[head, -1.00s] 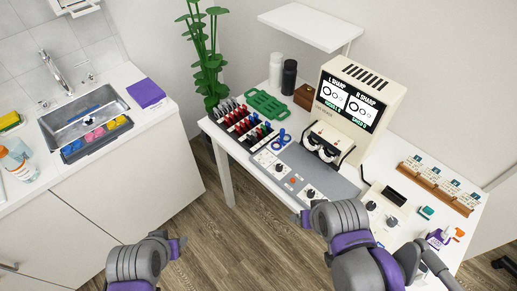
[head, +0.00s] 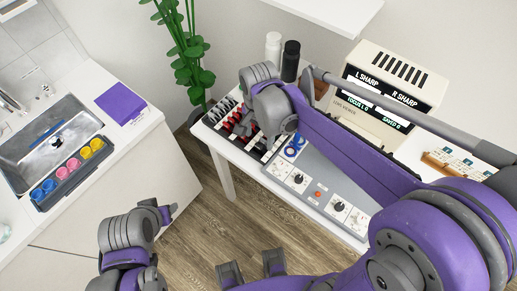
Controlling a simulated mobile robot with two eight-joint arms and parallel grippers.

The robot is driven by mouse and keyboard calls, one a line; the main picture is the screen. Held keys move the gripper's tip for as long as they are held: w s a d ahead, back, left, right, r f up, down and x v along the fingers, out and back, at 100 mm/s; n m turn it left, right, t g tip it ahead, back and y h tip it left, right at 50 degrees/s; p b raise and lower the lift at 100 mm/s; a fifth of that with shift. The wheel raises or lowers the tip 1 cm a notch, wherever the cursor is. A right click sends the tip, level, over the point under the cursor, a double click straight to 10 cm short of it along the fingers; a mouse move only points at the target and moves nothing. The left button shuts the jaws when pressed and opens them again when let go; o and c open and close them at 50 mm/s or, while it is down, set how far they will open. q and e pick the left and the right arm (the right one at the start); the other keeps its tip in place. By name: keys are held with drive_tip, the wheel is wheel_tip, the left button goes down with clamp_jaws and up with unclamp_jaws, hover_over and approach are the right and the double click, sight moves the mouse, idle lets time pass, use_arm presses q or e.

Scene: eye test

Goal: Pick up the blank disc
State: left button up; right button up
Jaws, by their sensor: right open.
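I cannot single out a blank disc. A rack (head: 224,110) of several small dark and red-handled discs stands at the left end of the white table. My right arm reaches in from the right across the table. Its gripper (head: 246,122) is open at the rack, among or just above the discs; the wrist hides part of the rack, and I cannot tell whether the fingers touch anything. My left gripper (head: 164,213) is low at the left, over the floor gap, mostly hidden by its wrist, so its opening does not show.
A blue frame (head: 294,146) lies right of the rack, beside a grey panel (head: 318,182) with knobs. A lens machine (head: 398,75), partly hidden by my arm, stands behind. White (head: 273,48) and black (head: 290,60) bottles stand at the back. A sink counter (head: 150,165) is at left.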

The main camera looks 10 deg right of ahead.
sight(259, 145)
drive_tip(key=shift+f, duration=0.3)
wheel_tip(259, 145, down, 5)
drive_tip(key=shift+w+f, duration=0.1)
drive_tip(key=shift+w, duration=0.05)
drive_tip(key=shift+c, duration=0.3)
